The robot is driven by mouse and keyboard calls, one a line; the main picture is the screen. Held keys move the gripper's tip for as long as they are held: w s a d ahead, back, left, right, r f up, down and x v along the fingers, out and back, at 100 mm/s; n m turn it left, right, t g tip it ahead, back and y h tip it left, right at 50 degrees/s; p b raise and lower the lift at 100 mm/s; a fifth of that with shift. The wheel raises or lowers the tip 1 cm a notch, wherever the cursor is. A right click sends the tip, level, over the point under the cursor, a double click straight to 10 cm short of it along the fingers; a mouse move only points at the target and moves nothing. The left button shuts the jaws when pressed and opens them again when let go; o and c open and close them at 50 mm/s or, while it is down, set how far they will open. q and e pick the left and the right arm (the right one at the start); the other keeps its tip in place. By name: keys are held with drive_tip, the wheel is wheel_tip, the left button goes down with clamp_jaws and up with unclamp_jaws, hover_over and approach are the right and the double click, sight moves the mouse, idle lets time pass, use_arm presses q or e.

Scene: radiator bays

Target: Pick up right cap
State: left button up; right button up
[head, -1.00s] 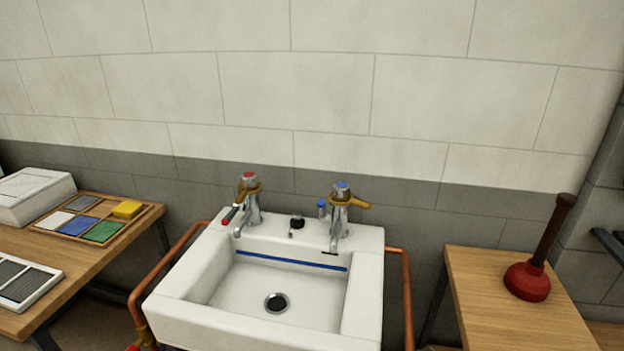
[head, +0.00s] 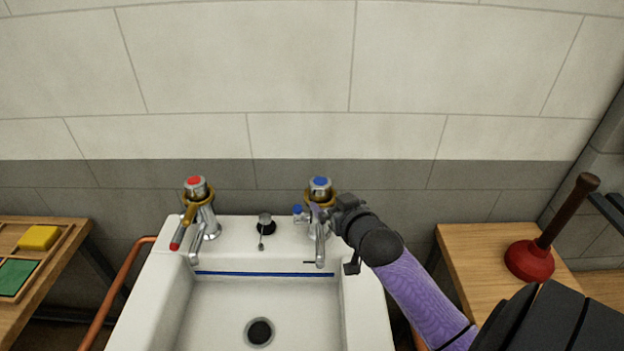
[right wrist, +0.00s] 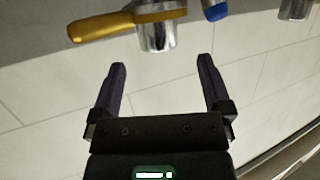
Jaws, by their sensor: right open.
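The right cap is the chrome top with a blue disc (head: 320,183) on the right tap. A brass-yellow collar (head: 310,195) sits around it. In the right wrist view the chrome cap (right wrist: 157,36) and the yellow lever (right wrist: 105,25) show at the top, beyond the fingertips. My right gripper (head: 323,208) is at the right tap, just below and to the right of the cap, and hides part of the tap and lever. In the right wrist view my right gripper (right wrist: 161,62) is open with nothing between its fingers. My left gripper is not in view.
The left tap has a red-topped cap (head: 195,184) and a red-tipped lever (head: 176,240). Small blue-ended part (head: 297,210) sits beside the right tap. The white sink (head: 205,300) lies below. A plunger (head: 530,259) stands on the right bench (head: 475,265); a colour-block tray (head: 55,250) is left.

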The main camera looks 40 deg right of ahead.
sight(325, 192)
drive_tip(key=b+x, duration=0.2)
drive_tip(key=x, duration=0.4)
drive_tip(key=shift+d, duration=0.15)
drive_tip(key=shift+w, duration=0.25)
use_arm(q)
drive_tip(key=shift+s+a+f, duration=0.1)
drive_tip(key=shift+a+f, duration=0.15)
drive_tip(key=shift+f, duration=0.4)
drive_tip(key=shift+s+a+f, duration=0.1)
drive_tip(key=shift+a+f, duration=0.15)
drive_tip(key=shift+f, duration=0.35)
use_arm(e)
drive_tip(key=shift+r, duration=0.15)
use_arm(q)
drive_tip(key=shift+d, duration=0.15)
use_arm(e)
drive_tip(key=c, duration=1.2)
